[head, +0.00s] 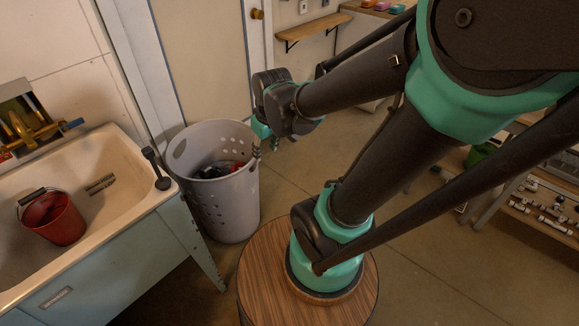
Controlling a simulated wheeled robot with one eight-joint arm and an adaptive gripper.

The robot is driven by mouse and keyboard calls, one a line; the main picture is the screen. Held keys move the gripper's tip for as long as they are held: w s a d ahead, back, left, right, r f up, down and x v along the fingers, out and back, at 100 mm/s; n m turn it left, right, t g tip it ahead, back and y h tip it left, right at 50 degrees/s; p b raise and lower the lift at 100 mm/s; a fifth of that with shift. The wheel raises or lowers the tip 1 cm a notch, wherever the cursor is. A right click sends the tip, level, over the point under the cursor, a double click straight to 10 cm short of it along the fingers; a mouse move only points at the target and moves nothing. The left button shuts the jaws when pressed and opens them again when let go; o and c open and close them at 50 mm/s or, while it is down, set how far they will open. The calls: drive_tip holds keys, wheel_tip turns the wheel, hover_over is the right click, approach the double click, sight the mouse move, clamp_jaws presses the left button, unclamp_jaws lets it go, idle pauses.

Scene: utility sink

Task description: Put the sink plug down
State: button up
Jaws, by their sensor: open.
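The white utility sink (127,133) stands at the left. A black piece with a round base and an upright, slightly tilted stem (156,168) sits on the sink's right rim; it may be the sink plug, but I cannot tell for sure. My gripper (266,148) is at the end of my raised arm, to the right of the sink, by the upper right rim of the laundry basket in the picture. It is open, and I see nothing held in it. Its fingers are small and partly hidden by the wrist.
A grey perforated basket (231,205) with dark and red items stands beside the sink. A red bucket (54,220) and a small metal piece (100,184) are inside the sink. Brass taps (27,128) are at its back.

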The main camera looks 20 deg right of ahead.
drive_tip(key=s+d+f+m, duration=0.4)
drive_tip(key=s+d+m, duration=0.1)
drive_tip(key=d, duration=0.1)
drive_tip(key=shift+f+t+h, duration=0.3)
drive_tip(key=shift+f+t, duration=0.05)
drive_tip(key=shift+t, duration=0.05)
